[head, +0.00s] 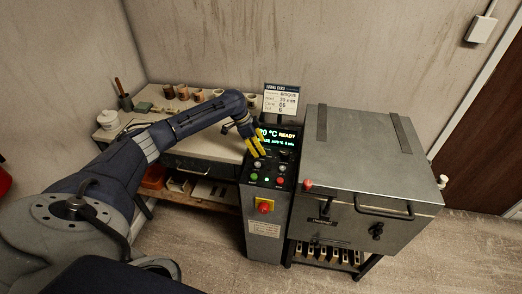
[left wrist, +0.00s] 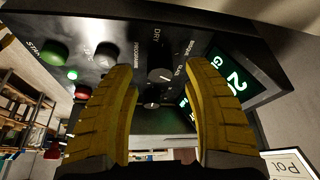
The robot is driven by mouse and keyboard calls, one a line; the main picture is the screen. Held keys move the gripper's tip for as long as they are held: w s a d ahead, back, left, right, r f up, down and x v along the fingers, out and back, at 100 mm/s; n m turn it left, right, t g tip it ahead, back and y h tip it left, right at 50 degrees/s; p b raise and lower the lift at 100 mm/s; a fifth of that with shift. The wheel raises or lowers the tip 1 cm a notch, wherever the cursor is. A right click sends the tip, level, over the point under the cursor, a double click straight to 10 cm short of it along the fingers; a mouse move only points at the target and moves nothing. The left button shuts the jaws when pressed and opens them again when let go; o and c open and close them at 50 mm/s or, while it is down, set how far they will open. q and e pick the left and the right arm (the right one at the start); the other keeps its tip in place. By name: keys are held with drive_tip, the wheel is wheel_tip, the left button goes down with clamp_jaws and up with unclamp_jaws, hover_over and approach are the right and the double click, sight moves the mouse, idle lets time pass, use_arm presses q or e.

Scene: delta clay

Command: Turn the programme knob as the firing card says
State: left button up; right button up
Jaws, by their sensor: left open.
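My left gripper (head: 257,147), with yellow fingers, is open in front of the panel. In the left wrist view a dark knob (left wrist: 160,75) with a white pointer line shows in the gap between the fingertips (left wrist: 160,80), beside the lettering PROGRAMME and DRY. No contact with the knob is visible. The firing card (head: 280,101) stands upright behind the panel. Its programme line is too small to read surely; 30 min and 06 show below. My right gripper is out of view.
The grey kiln (head: 358,150) stands right of the panel. A red emergency button (head: 264,207) is on the panel's front. A bench (head: 205,143) with small pots is to the left.

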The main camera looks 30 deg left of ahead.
use_arm(q)
drive_tip(key=shift+x, duration=1.1)
drive_tip(key=shift+o, duration=0.2)
clamp_jaws()
